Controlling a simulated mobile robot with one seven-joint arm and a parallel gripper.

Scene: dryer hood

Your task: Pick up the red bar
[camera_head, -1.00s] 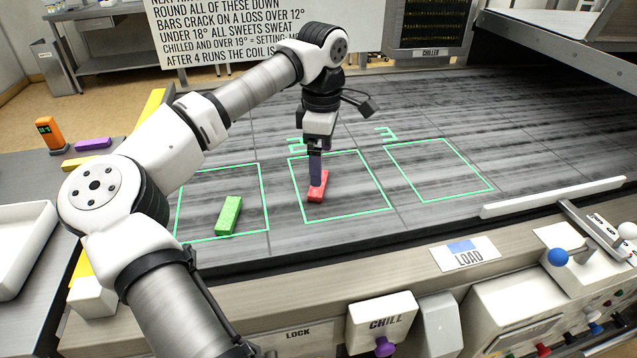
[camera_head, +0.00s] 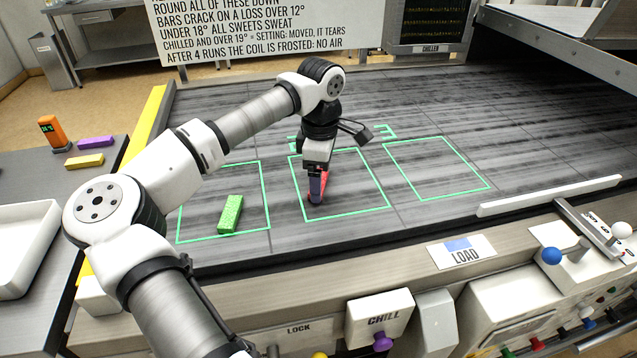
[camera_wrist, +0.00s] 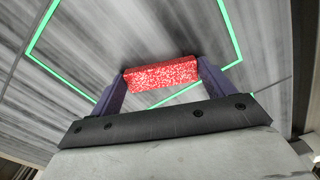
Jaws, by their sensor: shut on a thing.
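The red bar (camera_head: 324,180) is at my gripper (camera_head: 317,192) over the middle green-outlined square in the head view, mostly hidden behind the fingers. In the wrist view the speckled red bar (camera_wrist: 161,79) lies between the two purple fingers of my gripper (camera_wrist: 163,83), with a finger at each end. My gripper is shut on it. Whether the bar touches the belt or hangs just above it is hard to tell.
A green bar (camera_head: 230,214) lies in the left outlined square. The right outlined square (camera_head: 437,168) is empty. Purple (camera_head: 96,142) and yellow (camera_head: 85,160) bars, an orange device (camera_head: 51,132) and a white tray (camera_head: 25,245) are on the left table. A white rail (camera_head: 550,195) edges the belt.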

